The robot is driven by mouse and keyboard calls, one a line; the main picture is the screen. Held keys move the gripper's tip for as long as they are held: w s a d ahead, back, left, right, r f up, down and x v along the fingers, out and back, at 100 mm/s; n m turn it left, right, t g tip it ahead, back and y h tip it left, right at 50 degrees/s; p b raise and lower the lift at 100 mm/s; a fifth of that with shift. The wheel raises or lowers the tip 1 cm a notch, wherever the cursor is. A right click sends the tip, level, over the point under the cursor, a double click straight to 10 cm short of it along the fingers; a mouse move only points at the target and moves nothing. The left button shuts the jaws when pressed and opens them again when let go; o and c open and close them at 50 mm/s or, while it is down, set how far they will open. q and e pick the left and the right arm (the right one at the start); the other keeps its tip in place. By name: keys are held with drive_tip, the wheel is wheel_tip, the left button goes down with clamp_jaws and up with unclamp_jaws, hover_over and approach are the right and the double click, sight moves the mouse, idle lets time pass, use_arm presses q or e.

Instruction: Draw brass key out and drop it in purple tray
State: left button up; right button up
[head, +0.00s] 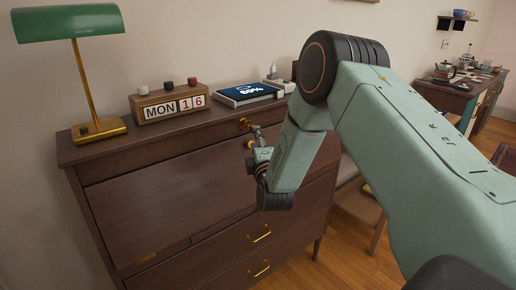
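A dark brown wooden desk (160,198) with a closed front panel and drawers stands before me. My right arm comes in from the right. Its gripper (257,134) is small in the picture and is at the upper right of the desk's front. A small brass piece (244,123) shows just above the gripper at the desk's edge, and another brass piece (249,144) shows just left of it. I cannot tell which is the key, or whether the fingers are closed on either. No purple tray is visible. My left gripper is out of view.
On the desk top are a green-shaded brass lamp (70,24), a calendar block (170,104) and a flat device with a lit screen (247,92). Brass drawer handles (259,234) stick out below. A wooden seat (358,204) and a farther table (447,97) stand to the right.

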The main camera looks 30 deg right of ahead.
sight(250, 127)
drive_tip(key=x, duration=0.2)
drive_tip(key=b+x, duration=0.1)
drive_tip(key=x, duration=0.1)
drive_tip(key=b+x, duration=0.1)
drive_tip(key=x, duration=0.1)
drive_tip(key=shift+w+d+f, duration=0.1)
drive_tip(key=shift+d, duration=0.3)
drive_tip(key=shift+w+a, duration=0.1)
drive_tip(key=shift+a, duration=0.2)
drive_tip(key=shift+d, duration=0.25)
drive_tip(key=c, duration=0.3)
clamp_jaws()
